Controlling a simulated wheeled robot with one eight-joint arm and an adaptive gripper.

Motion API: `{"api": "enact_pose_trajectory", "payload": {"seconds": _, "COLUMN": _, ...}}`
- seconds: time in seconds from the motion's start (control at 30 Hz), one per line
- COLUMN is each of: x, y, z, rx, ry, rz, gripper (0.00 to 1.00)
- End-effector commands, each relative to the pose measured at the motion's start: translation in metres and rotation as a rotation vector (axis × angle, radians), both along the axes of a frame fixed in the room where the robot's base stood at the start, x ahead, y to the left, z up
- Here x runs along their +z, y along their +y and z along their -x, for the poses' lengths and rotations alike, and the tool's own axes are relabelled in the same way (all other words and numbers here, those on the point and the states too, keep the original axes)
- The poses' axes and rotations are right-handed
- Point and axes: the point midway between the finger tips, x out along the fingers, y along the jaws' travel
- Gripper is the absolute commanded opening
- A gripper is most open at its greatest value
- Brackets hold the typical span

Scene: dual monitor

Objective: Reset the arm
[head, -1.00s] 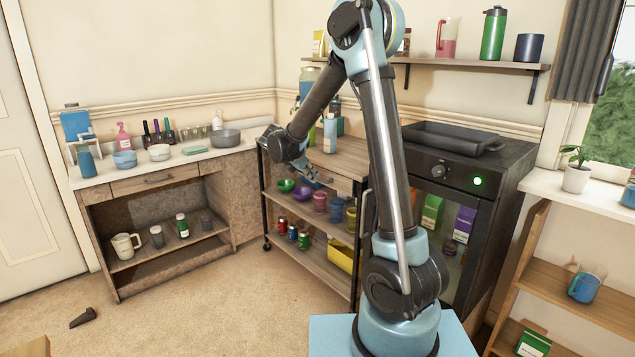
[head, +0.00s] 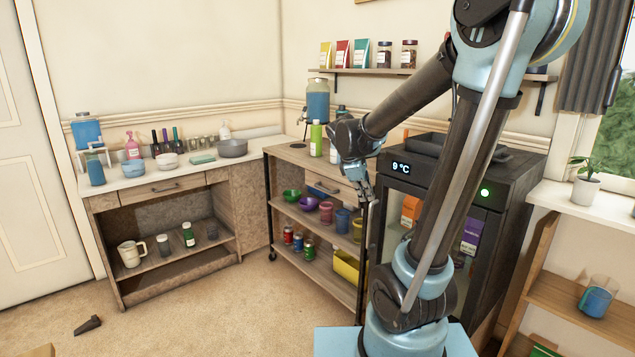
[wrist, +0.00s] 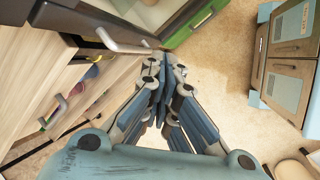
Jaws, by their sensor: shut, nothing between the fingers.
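My gripper (head: 366,190) hangs from the dark and pale-blue arm in the head view, pointing down. It is in front of the right end of the wooden cart (head: 283,160) and the left edge of the black cooler (head: 512,190). In the wrist view my gripper (wrist: 165,72) has its blue-padded fingers together with nothing between them. A metal bar handle (wrist: 125,45) appears just beyond the fingertips to the left. Whether the fingers touch it I cannot tell.
The cart holds a green bottle (head: 316,138), bowls, cups and cans. A counter (head: 130,183) with bowls and bottles stands at left. A windowsill (head: 600,205) with a plant and a shelf with a blue cup (head: 596,300) are at right. The carpet (head: 200,310) is mostly clear.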

Motion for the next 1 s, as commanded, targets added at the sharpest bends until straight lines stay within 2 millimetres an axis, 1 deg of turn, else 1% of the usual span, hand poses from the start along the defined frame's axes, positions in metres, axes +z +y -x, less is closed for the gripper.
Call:
{"api": "enact_pose_trajectory", "payload": {"seconds": 0.03, "x": -0.001, "y": -0.007, "z": 0.015, "rx": -0.052, "ry": -0.01, "rz": -0.03, "gripper": 0.0}}
{"api": "enact_pose_trajectory", "payload": {"seconds": 0.1, "x": -0.003, "y": -0.015, "z": 0.032, "rx": -0.127, "ry": -0.026, "rz": -0.072, "gripper": 0.0}}
{"api": "enact_pose_trajectory", "payload": {"seconds": 0.4, "x": -0.019, "y": -0.036, "z": 0.106, "rx": -0.453, "ry": -0.083, "rz": -0.251, "gripper": 0.0}}
{"api": "enact_pose_trajectory", "payload": {"seconds": 0.57, "x": -0.032, "y": -0.041, "z": 0.143, "rx": -0.631, "ry": -0.109, "rz": -0.343, "gripper": 0.0}}
{"api": "enact_pose_trajectory", "payload": {"seconds": 0.8, "x": -0.058, "y": -0.041, "z": 0.193, "rx": -0.906, "ry": -0.142, "rz": -0.475, "gripper": 0.0}}
{"api": "enact_pose_trajectory", "payload": {"seconds": 0.9, "x": -0.069, "y": -0.039, "z": 0.211, "rx": -1.01, "ry": -0.151, "rz": -0.524, "gripper": 0.0}}
{"api": "enact_pose_trajectory", "payload": {"seconds": 1.0, "x": -0.079, "y": -0.037, "z": 0.224, "rx": -1.097, "ry": -0.158, "rz": -0.562, "gripper": 0.0}}
